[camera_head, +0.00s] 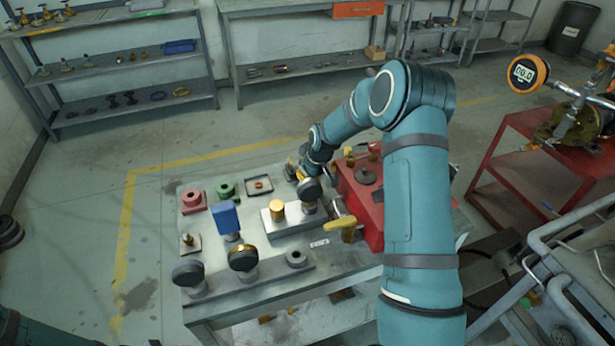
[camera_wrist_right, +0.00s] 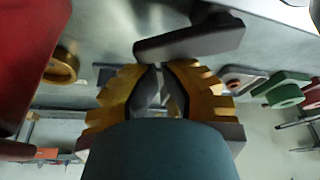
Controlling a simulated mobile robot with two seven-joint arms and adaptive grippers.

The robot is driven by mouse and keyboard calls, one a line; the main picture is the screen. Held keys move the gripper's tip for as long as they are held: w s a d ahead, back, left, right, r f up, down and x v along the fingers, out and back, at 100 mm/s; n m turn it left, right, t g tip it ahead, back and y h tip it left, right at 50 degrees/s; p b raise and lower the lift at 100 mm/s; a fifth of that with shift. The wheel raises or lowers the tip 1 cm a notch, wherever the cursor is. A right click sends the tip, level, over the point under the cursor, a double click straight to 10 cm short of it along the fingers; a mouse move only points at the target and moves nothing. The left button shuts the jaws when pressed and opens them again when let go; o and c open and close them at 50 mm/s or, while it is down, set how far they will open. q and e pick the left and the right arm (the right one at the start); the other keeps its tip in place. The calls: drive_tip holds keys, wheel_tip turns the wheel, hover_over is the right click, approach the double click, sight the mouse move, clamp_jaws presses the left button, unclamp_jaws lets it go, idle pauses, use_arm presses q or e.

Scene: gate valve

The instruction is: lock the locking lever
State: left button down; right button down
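I cannot tell for certain which part is the locking lever. A yellow handle (camera_head: 345,224) sticks out in front of the red box (camera_head: 363,203) on the workbench. A blue block-shaped handle (camera_head: 226,216) stands upright left of the middle. In the right wrist view, a dark grey bar (camera_wrist_right: 190,40) lies just beyond the fingertips; contact is not clear. My right gripper (camera_wrist_right: 161,68) has its gold fingers drawn together at the tips, with no held object visible. In the head view, my right wrist and arm largely hide it behind the block with the gold knob (camera_head: 277,209). My left gripper is out of view.
The metal bench (camera_head: 210,310) carries a red ring fixture (camera_head: 192,200), a green ring fixture (camera_head: 227,189), a small square tray (camera_head: 259,186) and black-topped knobs (camera_head: 243,259). A red cart (camera_head: 505,155) stands right.

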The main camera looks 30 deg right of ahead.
drive_tip(key=shift+s+d+m+h, duration=0.2)
drive_tip(key=shift+s+m+h, duration=0.15)
drive_tip(key=shift+m, duration=0.45)
drive_tip(key=shift+s+d, duration=0.3)
drive_tip(key=shift+s, duration=0.3)
drive_tip(key=shift+s+f+b, duration=0.1)
drive_tip(key=shift+s+b, duration=0.1)
drive_tip(key=shift+b, duration=0.1)
drive_tip(key=shift+w+a, duration=0.1)
